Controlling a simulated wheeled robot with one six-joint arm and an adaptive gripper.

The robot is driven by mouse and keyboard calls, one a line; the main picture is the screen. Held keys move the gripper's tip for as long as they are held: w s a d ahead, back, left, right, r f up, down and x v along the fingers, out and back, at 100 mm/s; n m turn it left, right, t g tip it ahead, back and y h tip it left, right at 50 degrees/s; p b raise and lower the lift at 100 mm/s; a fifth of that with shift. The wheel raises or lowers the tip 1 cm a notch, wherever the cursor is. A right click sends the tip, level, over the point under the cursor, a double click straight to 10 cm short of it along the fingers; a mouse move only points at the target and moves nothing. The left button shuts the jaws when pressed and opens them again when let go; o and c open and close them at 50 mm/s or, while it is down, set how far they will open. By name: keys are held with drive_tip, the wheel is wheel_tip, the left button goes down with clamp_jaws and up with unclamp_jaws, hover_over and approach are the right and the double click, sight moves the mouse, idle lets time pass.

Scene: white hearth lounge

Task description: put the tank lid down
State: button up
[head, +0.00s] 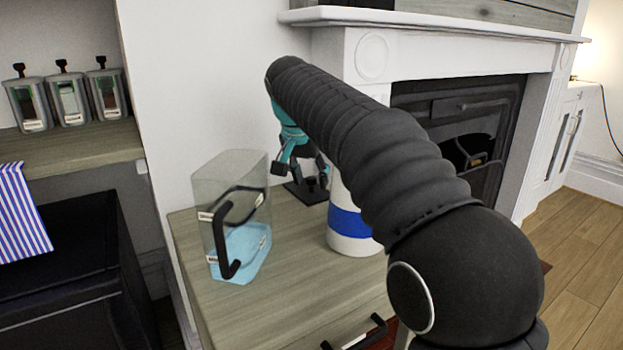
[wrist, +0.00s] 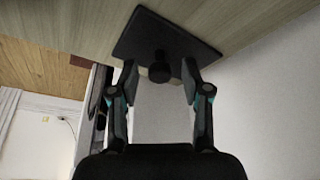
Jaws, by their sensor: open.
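The tank lid is a dark square plate with a round knob. It lies flat on the wooden cabinet top, partly hidden behind my arm in the head view (head: 293,194), and it also shows in the wrist view (wrist: 143,38). My gripper (head: 300,163) is just above the lid. In the wrist view my gripper (wrist: 159,74) is open, its two fingertips apart on either side of the knob with gaps showing. The clear tank (head: 232,180) with a black handle and light blue water in its bottom stands to the left of the lid.
A white and blue container (head: 347,222) stands close to the lid, partly behind my arm. The cabinet top (head: 300,287) is bare in front. A white wall is behind, and a fireplace (head: 465,125) is at right. Several labelled canisters (head: 68,101) stand on a left shelf.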

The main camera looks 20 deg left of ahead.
drive_tip(key=p+v, duration=0.3)
drive_tip(key=v, duration=0.8)
